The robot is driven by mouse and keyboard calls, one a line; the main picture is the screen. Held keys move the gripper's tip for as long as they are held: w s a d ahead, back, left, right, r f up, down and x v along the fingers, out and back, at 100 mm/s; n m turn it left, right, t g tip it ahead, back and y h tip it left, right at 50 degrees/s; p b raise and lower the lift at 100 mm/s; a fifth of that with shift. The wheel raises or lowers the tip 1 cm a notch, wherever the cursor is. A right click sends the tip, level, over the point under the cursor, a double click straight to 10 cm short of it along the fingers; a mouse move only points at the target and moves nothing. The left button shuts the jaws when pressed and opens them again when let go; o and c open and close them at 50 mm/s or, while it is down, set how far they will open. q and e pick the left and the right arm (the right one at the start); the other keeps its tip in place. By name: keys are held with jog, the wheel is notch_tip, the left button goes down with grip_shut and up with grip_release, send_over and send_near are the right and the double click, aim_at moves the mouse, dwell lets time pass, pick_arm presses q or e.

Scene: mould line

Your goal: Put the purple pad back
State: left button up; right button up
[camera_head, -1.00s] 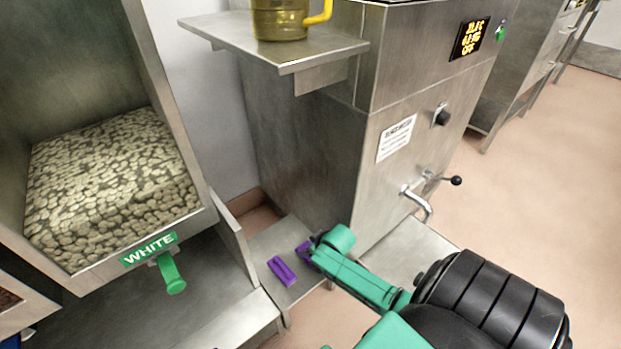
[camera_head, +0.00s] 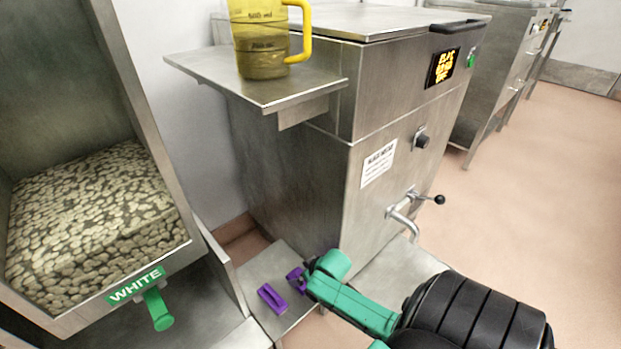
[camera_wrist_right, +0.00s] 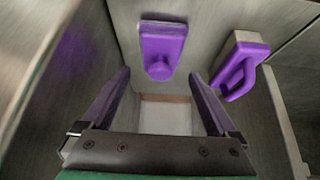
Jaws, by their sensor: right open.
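My right gripper (camera_head: 296,280) reaches in over a low steel shelf (camera_head: 262,262). In the right wrist view its two fingers (camera_wrist_right: 160,108) are spread apart with nothing between them. Ahead of them a purple pad with a round knob (camera_wrist_right: 162,52) rests on a steel surface. To its right is a purple piece with a loop handle (camera_wrist_right: 238,72) on a pale block. In the head view a purple handled piece (camera_head: 271,298) lies on the shelf, left of the gripper. Purple also shows at the gripper's tip; I cannot tell whether it is finger or pad. My left gripper is out of view.
A steel machine (camera_head: 300,170) with a tap (camera_head: 404,212) and lever stands behind my right arm. A yellow-handled jug (camera_head: 262,50) sits on its side shelf. A bin labelled WHITE (camera_head: 95,215), full of pale pieces, is at left. Open floor (camera_head: 540,200) lies right.

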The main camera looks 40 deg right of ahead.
jog(key=p+v, duration=0.4)
jog(key=v, duration=0.5)
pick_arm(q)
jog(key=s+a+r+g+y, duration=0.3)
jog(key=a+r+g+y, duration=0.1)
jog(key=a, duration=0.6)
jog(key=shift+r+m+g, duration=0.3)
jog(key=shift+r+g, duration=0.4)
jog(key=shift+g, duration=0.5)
pick_arm(e)
jog(key=s+a+r+n+g+y, duration=0.1)
jog(key=s+a+r, duration=0.2)
jog(key=a, duration=0.5)
jog(key=s+a+r+n+g+y, duration=0.1)
jog(key=s+a+r, duration=0.3)
jog(key=a, duration=0.5)
jog(key=shift+s+r+n+g+y, duration=0.2)
jog(key=shift+s+n+g+y, duration=0.1)
jog(key=shift+s+n+g, duration=0.25)
